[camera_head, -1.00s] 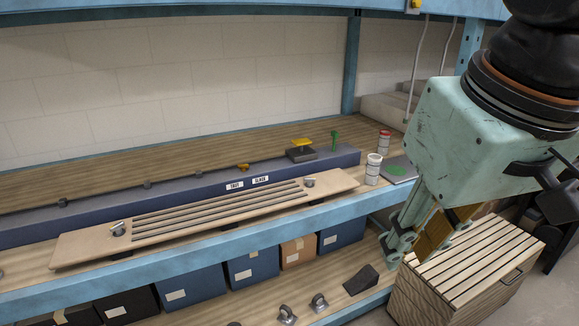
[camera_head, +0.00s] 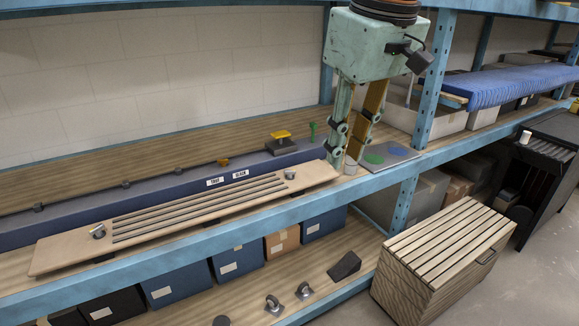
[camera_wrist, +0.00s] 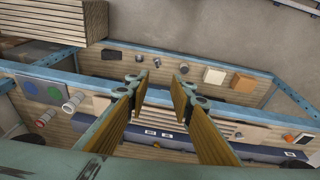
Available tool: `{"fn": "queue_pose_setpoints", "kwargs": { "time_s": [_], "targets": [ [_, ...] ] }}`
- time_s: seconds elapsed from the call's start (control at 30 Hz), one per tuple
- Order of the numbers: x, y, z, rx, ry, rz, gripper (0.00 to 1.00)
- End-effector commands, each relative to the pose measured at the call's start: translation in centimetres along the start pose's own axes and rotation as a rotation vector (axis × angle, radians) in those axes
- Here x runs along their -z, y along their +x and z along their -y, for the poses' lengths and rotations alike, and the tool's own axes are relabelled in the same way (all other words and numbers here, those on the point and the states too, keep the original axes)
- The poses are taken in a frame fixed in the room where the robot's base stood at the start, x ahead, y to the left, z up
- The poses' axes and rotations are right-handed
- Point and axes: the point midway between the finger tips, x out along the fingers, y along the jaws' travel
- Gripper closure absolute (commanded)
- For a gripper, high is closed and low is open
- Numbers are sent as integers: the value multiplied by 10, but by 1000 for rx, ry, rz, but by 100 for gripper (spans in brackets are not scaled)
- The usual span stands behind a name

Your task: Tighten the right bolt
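A pale wooden board (camera_head: 70,249) with long dark rods lies on the blue-edged shelf. A small grey metal fitting (camera_head: 290,174) sits at its right end, and a similar one (camera_head: 98,231) at its left end. I cannot tell for certain which part is the right bolt. Two white labels (camera_head: 215,181) are on the dark blue beam behind the board. My gripper (camera_head: 345,160) hangs pointing down, just beyond the board's right end. It is open and empty; the wrist view (camera_wrist: 160,85) shows its fingers well apart. The fingers partly hide a white jar (camera_head: 352,169).
A grey mat with green and blue discs (camera_head: 390,154) lies right of my gripper. A yellow-topped block (camera_head: 280,141) and a green post (camera_head: 313,131) stand behind the board. A blue shelf upright (camera_head: 433,90) rises at right. A slatted crate (camera_head: 445,255) stands below.

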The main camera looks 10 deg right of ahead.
Motion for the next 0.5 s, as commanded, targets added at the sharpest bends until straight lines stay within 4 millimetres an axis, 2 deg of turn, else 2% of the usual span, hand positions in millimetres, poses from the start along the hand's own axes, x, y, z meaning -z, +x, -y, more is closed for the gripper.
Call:
{"fn": "queue_pose_setpoints", "kwargs": {
  "time_s": [0.1,0.5],
  "targets": [
    [22,3,-9,7,-34,9,78],
    [90,20,-36,33,-150,33,78]
  ]
}}
